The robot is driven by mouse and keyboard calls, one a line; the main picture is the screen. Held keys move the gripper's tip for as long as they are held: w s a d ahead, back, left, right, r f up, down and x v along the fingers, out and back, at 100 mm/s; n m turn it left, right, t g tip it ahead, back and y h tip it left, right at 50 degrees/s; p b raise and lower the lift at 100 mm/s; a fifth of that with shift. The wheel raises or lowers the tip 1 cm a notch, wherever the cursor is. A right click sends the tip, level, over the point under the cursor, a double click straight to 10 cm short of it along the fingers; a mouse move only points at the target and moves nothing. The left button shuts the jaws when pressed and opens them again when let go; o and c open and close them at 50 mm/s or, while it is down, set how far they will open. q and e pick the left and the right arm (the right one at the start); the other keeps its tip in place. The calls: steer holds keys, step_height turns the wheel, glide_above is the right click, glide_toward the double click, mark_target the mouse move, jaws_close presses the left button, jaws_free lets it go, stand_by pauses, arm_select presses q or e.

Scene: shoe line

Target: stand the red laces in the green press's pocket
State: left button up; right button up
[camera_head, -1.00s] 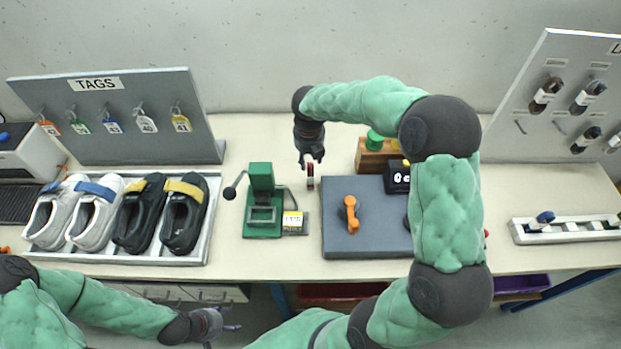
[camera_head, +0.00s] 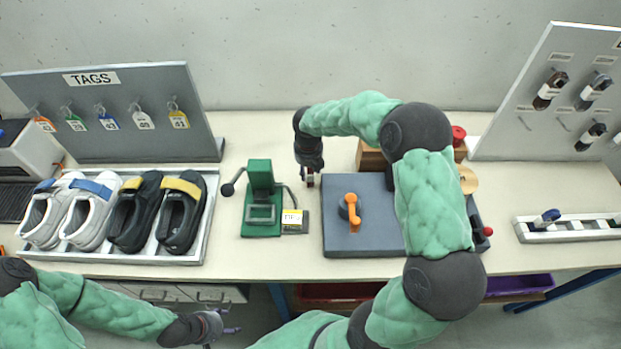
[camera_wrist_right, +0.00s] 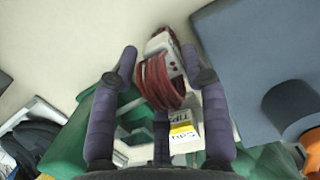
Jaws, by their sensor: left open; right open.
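The red laces (camera_wrist_right: 163,80) are a coiled bundle with a white band, between the spread fingers of my right gripper (camera_wrist_right: 158,70) in the right wrist view. In the head view the right gripper (camera_head: 309,172) points down at the table behind and right of the green press, and mostly hides the laces. The green press (camera_head: 262,190) stands on the table with its lever out to the left; its frame-like pocket (camera_head: 261,214) is at the front. My left gripper (camera_head: 215,326) is open and empty, low in front of the table.
A yellow-labelled block (camera_head: 293,220) sits right of the press. A grey board (camera_head: 362,241) with an orange handle (camera_head: 350,207) lies further right. A shoe tray (camera_head: 201,243) stands left. A wooden block (camera_head: 370,157) is behind the board.

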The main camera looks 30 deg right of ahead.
step_height(320, 180, down, 2)
steer(key=shift+w, duration=0.1)
steer(key=shift+r, duration=0.1)
steer(key=c, duration=0.9)
